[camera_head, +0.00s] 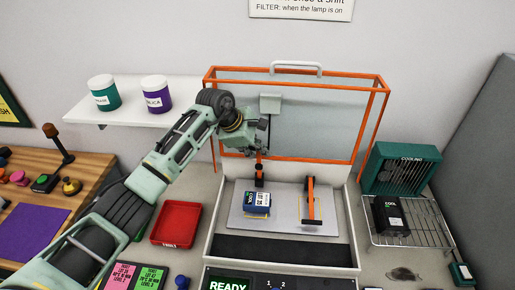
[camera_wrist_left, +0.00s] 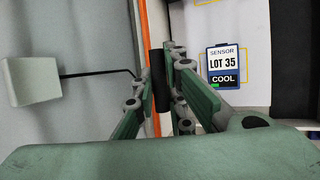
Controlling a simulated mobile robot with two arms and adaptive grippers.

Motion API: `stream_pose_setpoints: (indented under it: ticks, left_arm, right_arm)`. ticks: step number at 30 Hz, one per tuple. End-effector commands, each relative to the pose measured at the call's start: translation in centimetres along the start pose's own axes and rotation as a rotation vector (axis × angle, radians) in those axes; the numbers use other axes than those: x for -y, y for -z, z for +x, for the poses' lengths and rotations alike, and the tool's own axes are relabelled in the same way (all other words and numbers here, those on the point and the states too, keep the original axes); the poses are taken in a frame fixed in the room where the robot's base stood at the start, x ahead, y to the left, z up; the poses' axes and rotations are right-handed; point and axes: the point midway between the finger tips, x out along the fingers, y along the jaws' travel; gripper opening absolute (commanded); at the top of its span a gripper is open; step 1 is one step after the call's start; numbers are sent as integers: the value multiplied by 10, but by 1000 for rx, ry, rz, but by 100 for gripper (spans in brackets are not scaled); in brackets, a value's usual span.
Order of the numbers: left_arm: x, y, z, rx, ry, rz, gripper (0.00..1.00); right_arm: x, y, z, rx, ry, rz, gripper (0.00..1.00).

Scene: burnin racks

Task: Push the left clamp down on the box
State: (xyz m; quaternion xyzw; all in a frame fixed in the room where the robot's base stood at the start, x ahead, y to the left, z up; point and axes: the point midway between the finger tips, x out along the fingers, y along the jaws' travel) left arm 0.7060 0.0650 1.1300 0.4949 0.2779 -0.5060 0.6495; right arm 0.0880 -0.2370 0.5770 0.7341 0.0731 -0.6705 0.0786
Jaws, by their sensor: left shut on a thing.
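The blue and white box (camera_head: 256,203), labelled LOT 35 and COOL, sits on the left part of the pale plate inside the orange-framed station. It also shows in the left wrist view (camera_wrist_left: 223,66). The left clamp (camera_head: 259,176), orange and black, stands behind the box, with its lever upright. My left gripper (camera_head: 261,151) is above and behind the box, shut on the left clamp's black handle (camera_wrist_left: 157,80). The fingers hide part of the handle. The right clamp (camera_head: 310,200) has an orange arm and stands on the plate's right part. My right gripper is out of view.
The orange frame (camera_head: 372,118) with a clear panel stands raised behind the plate. A red tray (camera_head: 176,224) lies to the left. A wire rack (camera_head: 428,232) with a black box (camera_head: 389,216) and the green cooling unit (camera_head: 403,170) are at the right.

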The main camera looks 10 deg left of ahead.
Motion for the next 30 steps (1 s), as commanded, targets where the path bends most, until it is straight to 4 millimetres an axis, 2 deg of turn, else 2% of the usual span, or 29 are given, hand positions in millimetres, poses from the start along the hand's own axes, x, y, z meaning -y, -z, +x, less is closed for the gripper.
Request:
stream_pose_setpoints:
  ticks: [8, 14, 20, 30]
  left_arm:
    - [0, 0, 0, 1, -5, -2, 0]
    - [5, 2, 1, 0, -28, 7, 0]
    - [16, 2, 2, -1, -89, 35, 0]
    - [45, 2, 2, -1, -239, 97, 0]
  right_arm:
    - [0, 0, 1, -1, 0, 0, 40]
    - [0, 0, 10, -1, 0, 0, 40]
    - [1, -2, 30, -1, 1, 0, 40]
    - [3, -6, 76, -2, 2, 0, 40]
